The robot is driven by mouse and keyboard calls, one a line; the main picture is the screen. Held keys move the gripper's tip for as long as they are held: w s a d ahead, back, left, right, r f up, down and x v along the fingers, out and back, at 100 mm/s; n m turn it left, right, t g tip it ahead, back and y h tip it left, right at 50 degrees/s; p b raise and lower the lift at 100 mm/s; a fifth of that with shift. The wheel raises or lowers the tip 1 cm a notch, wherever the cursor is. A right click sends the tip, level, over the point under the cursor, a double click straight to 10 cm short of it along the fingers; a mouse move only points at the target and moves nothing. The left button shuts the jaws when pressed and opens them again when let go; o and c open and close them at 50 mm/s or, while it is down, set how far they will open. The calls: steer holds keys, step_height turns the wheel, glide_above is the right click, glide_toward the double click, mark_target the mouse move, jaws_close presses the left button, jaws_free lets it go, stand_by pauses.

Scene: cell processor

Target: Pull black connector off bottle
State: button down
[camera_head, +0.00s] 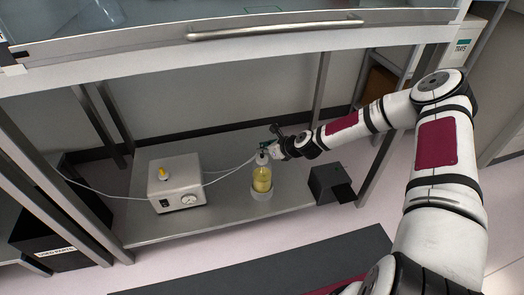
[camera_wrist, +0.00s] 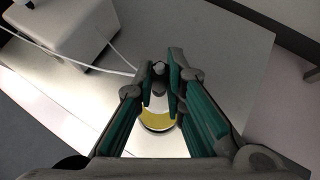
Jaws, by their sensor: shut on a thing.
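A bottle of yellow liquid (camera_head: 262,181) stands upright in a pale holder (camera_head: 262,195) on the metal shelf. Part of the bottle also shows below my gripper in the wrist view (camera_wrist: 158,121). My gripper (camera_head: 265,148) is at the top of the bottle. In the wrist view my gripper's green-lined fingers (camera_wrist: 160,75) are closed in around the dark connector (camera_wrist: 159,69) at the bottle's top. The connector is mostly hidden by the fingers, and I cannot tell whether it still sits on the bottle.
A white pump box (camera_head: 176,184) with a gauge and yellow knob stands left of the bottle, with tubes running from it. A black box (camera_head: 328,183) stands to the right. The metal shelf (camera_head: 225,212) has clear room in front. A glass-fronted cabinet with a bar handle (camera_head: 275,30) is above.

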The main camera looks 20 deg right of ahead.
steer(key=shift+r, duration=0.45)
steer(key=shift+r+p, duration=0.2)
steer(key=shift+p, duration=0.2)
steer(key=shift+r+p, duration=0.65)
steer(key=shift+r, duration=0.2)
